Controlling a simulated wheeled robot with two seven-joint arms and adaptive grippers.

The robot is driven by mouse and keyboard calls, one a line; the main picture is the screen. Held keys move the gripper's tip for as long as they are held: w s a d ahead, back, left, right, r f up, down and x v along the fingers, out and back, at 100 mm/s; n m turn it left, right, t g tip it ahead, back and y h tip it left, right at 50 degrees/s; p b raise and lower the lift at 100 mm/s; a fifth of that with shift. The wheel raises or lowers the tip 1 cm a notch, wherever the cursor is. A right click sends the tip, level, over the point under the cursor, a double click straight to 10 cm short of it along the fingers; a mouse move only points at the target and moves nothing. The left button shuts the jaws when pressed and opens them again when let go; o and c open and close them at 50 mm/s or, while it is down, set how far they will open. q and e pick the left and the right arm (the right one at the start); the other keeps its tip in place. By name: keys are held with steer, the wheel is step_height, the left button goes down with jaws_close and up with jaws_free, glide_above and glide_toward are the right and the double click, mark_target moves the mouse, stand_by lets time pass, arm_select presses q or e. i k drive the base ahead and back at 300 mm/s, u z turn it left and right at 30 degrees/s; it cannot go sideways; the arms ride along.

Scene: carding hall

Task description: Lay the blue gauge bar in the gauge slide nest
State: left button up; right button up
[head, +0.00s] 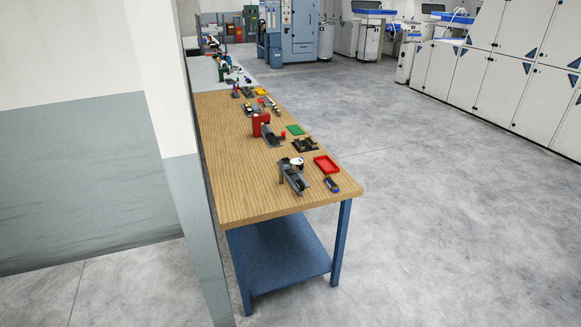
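A wooden-topped workbench (250,205) with blue legs stands ahead of me, some way off. A small blue bar-shaped piece (332,185) lies near its right front corner; it may be the blue gauge bar, but it is too small to be sure. To its left stands a grey fixture (293,179) with a white and blue part on top. I cannot tell whether this fixture or another one on the bench is the gauge slide nest. Neither of my grippers is in view.
A red tray (326,164), a green mat (295,130), a dark fixture (305,145) and a red-and-grey device (268,130) stand on the bench. A wall and pillar (180,140) border its left side. Open floor (440,220) lies to the right, white cabinets (510,60) beyond.

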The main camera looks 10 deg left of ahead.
mark_target(333, 187)
steer(key=z, duration=0.3)
steer(key=k, duration=0.4)
steer(key=z, duration=1)
steer(key=k, duration=0.95)
steer(key=z, duration=0.5)
steer(key=i, duration=1.6)
steer(key=u, duration=0.55)
steer(key=i, duration=1.8)
steer(key=u, duration=1.2)
steer(key=i, duration=0.95)
steer(key=u, duration=1.05)
